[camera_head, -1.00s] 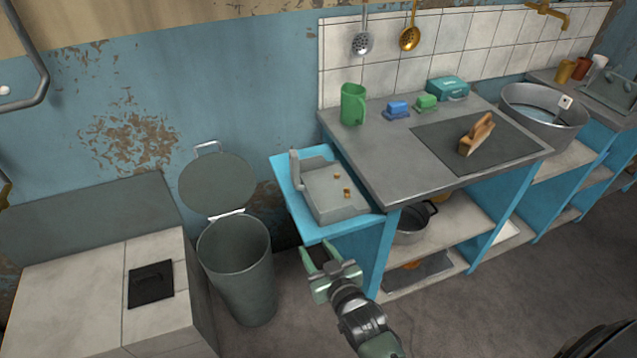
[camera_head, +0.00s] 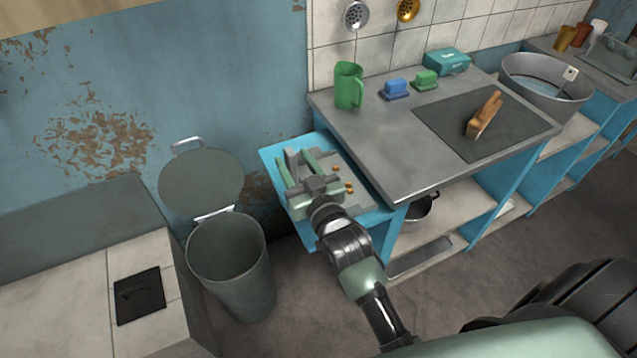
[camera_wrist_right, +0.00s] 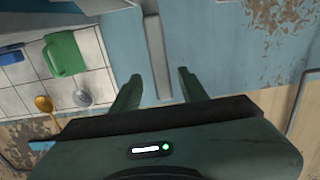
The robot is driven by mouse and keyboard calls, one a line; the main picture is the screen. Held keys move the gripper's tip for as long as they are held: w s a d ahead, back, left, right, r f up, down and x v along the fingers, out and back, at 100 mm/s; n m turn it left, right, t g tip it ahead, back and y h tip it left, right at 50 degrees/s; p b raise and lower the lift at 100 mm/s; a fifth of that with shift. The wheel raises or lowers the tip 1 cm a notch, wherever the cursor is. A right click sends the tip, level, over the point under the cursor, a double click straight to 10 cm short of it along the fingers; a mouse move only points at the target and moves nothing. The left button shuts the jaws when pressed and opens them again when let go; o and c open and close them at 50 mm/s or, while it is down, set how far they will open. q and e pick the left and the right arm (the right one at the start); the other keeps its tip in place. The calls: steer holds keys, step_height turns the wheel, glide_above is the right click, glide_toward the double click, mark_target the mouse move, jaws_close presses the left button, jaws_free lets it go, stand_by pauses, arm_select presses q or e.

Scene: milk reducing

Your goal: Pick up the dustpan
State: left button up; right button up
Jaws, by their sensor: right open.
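The grey dustpan (camera_head: 355,201) lies on the small blue side shelf (camera_head: 376,215), with its handle (camera_head: 292,156) raised at the wall side. Small orange-brown bits (camera_head: 348,187) lie on its pan. My right gripper (camera_head: 297,160) is over the dustpan and hides much of it. Its fingers are open, one on either side of the handle. In the right wrist view, the grey handle (camera_wrist_right: 157,55) stands between the two open fingertips (camera_wrist_right: 159,75), with a visible gap on each side. My left gripper is not in view.
An open grey bin (camera_head: 232,265) stands left of the shelf. The wall is close behind.

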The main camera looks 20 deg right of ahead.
mark_target(286, 150)
steer(key=w, duration=0.1)
steer(key=w+b, duration=0.2)
steer(key=w, duration=0.1)
steer(key=shift+a, duration=0.25)
steer(key=shift+w, duration=0.3)
steer(key=shift+w+r, duration=0.1)
jaws_close()
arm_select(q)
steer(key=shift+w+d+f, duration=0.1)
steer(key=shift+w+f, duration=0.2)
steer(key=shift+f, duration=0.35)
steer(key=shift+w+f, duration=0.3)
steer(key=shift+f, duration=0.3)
